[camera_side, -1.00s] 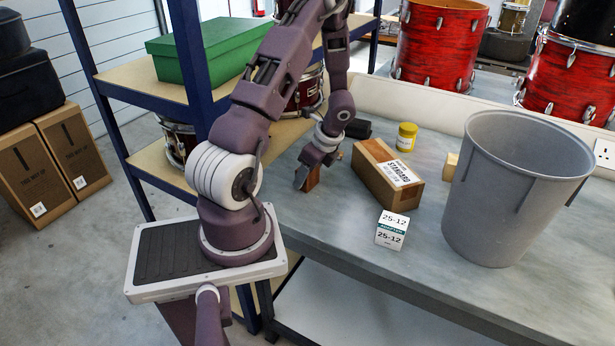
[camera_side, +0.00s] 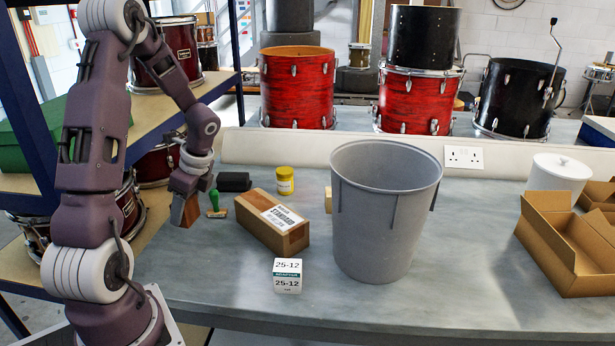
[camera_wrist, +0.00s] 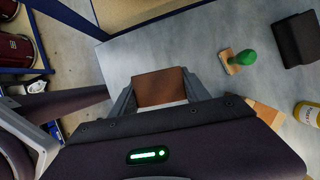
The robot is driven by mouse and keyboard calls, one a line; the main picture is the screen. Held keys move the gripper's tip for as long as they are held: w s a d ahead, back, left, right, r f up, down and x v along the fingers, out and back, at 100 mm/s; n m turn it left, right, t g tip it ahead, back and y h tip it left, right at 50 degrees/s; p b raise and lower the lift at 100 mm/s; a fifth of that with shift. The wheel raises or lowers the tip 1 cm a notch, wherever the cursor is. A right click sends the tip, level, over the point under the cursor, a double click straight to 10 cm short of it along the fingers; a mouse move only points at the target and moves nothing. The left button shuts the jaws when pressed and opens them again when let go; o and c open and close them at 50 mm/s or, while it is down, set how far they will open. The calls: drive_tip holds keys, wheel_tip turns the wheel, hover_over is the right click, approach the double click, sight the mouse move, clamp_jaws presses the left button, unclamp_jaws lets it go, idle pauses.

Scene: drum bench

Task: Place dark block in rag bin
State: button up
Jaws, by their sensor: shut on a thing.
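The dark block is a reddish-brown wooden block (camera_side: 190,211), low at the left end of the bench in the side view. My gripper (camera_side: 183,209) points down and is shut on it. In the wrist view the block (camera_wrist: 160,87) sits between my two fingers. I cannot tell whether its underside touches the bench. The rag bin is a tall grey open-topped bin (camera_side: 378,235), standing upright on the bench well to the right of my gripper. Its inside bottom is hidden.
Between my gripper and the bin stand a cardboard box (camera_side: 268,228), a white labelled cube (camera_side: 287,276), a green-handled stamp (camera_side: 215,205), a black block (camera_side: 234,181), a yellow jar (camera_side: 285,181) and a pale block (camera_side: 329,200). Open cartons (camera_side: 570,250) lie at the right.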

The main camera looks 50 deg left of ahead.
wheel_tip(320, 180, up, 18)
drive_tip(key=w+d+m+t, duration=0.2)
drive_tip(key=w+d+m, duration=0.15)
drive_tip(key=w, duration=0.45)
drive_tip(key=w+d+m+t, duration=0.1)
drive_tip(key=w+d+m, duration=0.2)
drive_tip(key=w+m, duration=0.3)
drive_tip(key=w+d+m+t, duration=0.2)
drive_tip(key=w+d+m, duration=0.15)
drive_tip(key=w, duration=0.55)
drive_tip(key=w+d+m+t+h, duration=0.1)
drive_tip(key=w+d+m+h, duration=0.1)
drive_tip(key=w+d+m, duration=0.65)
drive_tip(key=w+d+m+t+h, duration=0.15)
drive_tip(key=w+d+m, duration=0.35)
drive_tip(key=d, duration=0.6)
drive_tip(key=shift+n, duration=0.35)
drive_tip(key=f, duration=1.8)
drive_tip(key=w+f, duration=0.1)
drive_tip(key=f, duration=0.8)
drive_tip(key=shift+a+f, duration=0.1)
drive_tip(key=shift+f, duration=0.2)
